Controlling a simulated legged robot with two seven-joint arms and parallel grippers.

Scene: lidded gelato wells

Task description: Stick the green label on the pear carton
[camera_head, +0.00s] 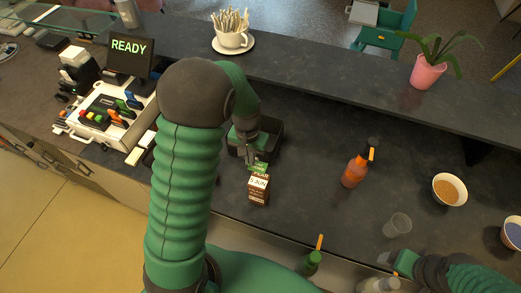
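The pear carton (258,190), brown with a white panel and the word PEAR near its top, stands upright on the dark counter. My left gripper (257,160) points down right at the carton's top, at its far side. A small green patch (259,168) shows between the fingertips and the carton; I cannot tell whether it is the green label or part of the carton. Whether the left fingers are shut on it is too small to see. My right gripper (392,257) is low at the right, away from the carton; its finger opening is unclear.
A black tray (274,138) lies behind the carton, partly hidden by my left arm. An orange bottle (355,170), a clear cup (397,225) and a bowl (449,190) stand to the right. A green bottle (311,263) is near the front edge.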

